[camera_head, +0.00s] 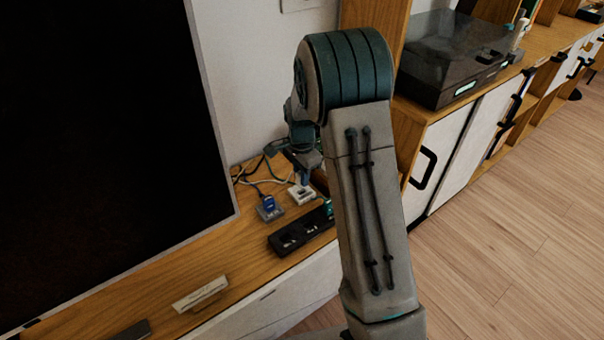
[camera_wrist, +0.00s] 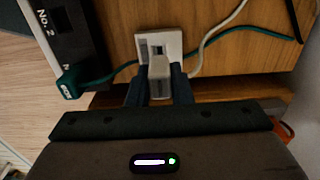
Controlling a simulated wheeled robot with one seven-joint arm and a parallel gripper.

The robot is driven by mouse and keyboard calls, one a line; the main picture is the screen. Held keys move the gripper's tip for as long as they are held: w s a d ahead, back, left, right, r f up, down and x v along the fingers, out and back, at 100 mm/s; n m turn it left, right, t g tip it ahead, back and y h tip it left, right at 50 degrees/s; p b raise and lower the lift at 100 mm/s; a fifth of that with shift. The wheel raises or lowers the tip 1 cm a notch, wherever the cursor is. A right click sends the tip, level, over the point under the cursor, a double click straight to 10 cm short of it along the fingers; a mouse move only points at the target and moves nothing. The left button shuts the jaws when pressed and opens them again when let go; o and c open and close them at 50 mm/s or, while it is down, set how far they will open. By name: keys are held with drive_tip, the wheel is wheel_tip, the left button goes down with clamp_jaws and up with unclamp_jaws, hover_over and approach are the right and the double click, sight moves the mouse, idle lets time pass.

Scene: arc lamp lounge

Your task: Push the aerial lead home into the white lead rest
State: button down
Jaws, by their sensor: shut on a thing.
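My gripper (camera_wrist: 159,82) is shut on a pale grey plug, which I take for the aerial lead (camera_wrist: 159,73); its dark fingers are on both sides of it. The plug's far end overlaps the white lead rest (camera_wrist: 146,41) in the wrist view; I cannot tell how deep it sits. A white cable (camera_wrist: 212,38) runs past the right side of the rest. In the head view the white lead rest (camera_head: 301,195) is on the wooden cabinet top, just below my gripper (camera_head: 304,178), and my arm hides part of the area.
A blue plug (camera_head: 268,202) sits in a grey rest to the left. A black slotted box (camera_head: 290,237) lies in front, with a teal plug (camera_wrist: 69,84) at its edge and a green cable. A large black screen (camera_head: 100,150) stands at left. A white card (camera_head: 200,294) is nearer.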

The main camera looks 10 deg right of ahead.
drive_tip(key=shift+f+b, duration=0.75)
drive_tip(key=shift+f, duration=0.85)
idle(0.3)
drive_tip(key=c, duration=1.2)
unclamp_jaws()
wheel_tip(320, 180, up, 14)
drive_tip(key=p, duration=0.3)
drive_tip(key=shift+f, duration=0.1)
drive_tip(key=s+r+n+t+p, duration=0.2)
drive_tip(key=s+r+n+p, duration=1.1)
drive_tip(key=s+r, duration=1.2)
drive_tip(key=s+p, duration=0.1)
drive_tip(key=p, duration=0.3)
drive_tip(key=shift+s+r+t+p, duration=0.15)
drive_tip(key=shift+s+t+p, duration=0.1)
drive_tip(key=shift+t+p, duration=0.15)
